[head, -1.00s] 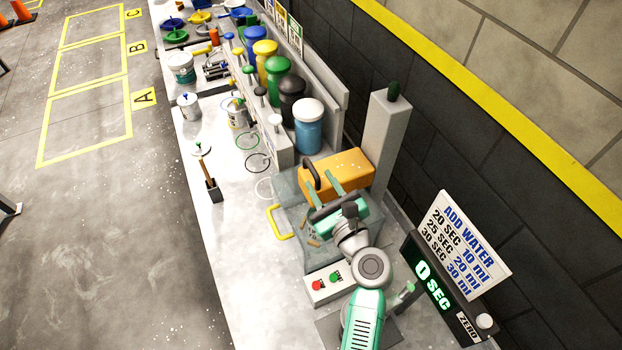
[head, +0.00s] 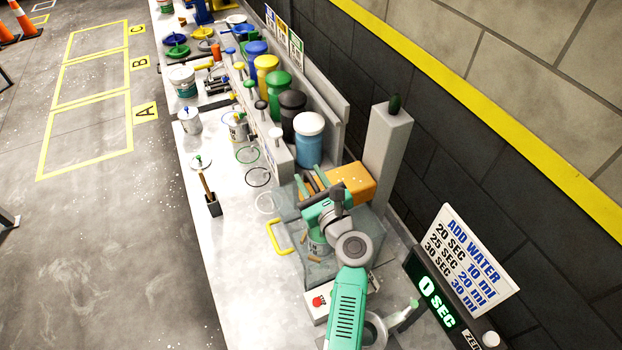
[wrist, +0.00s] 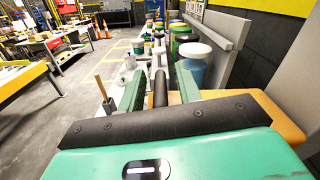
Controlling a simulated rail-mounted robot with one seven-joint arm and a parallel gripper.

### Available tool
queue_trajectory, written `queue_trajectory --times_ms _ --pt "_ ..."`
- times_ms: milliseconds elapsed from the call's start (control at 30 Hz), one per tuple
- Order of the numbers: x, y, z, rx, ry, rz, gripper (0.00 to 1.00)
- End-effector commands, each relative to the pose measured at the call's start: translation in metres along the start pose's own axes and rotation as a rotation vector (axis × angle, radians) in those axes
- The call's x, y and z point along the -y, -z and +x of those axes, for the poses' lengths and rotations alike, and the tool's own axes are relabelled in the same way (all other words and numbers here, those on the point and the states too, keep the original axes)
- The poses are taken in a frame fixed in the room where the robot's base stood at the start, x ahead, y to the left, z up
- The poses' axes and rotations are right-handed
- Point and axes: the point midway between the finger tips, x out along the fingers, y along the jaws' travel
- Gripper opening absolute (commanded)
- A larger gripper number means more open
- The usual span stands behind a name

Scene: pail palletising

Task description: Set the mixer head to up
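The mixer head is an orange block (head: 352,182) beside the grey column, lying roughly level in the head view. It also shows in the wrist view (wrist: 278,112), behind and right of my fingers. My gripper (head: 307,175) is over its left end, with two green fingers spread apart. In the wrist view, a dark bar, seemingly the mixer handle (wrist: 160,88), lies between the fingers of my gripper (wrist: 158,72) with gaps on both sides. My gripper hides much of the head's left end. A pail (head: 318,243) shows partly below my wrist.
A grey column (head: 388,145) stands close right of the mixer head. A yellow handle (head: 278,237) sits at the guard's left. A red button (head: 319,300) is on the box below. Blue (head: 309,145) and black jars stand behind. A brush holder (head: 213,205) stands left.

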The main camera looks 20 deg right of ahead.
Motion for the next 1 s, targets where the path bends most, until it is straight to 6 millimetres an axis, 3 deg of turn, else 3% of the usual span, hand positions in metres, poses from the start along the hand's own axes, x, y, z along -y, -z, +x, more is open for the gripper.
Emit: queue_trajectory --times_ms 33,200,400,533,900,1000 --pt "0.000 0.000 0.000 0.000 0.000 0.000 0.30" --pt "0.000 0.000 0.000 0.000 0.000 0.000 0.00" --pt "0.001 -0.001 0.000 0.000 0.000 -0.001 0.00" --pt "0.003 -0.012 0.000 0.001 0.001 -0.002 0.00" --pt "0.021 -0.098 0.000 0.005 0.002 -0.003 0.00" --pt "0.023 -0.109 0.000 0.005 0.001 -0.003 0.00"
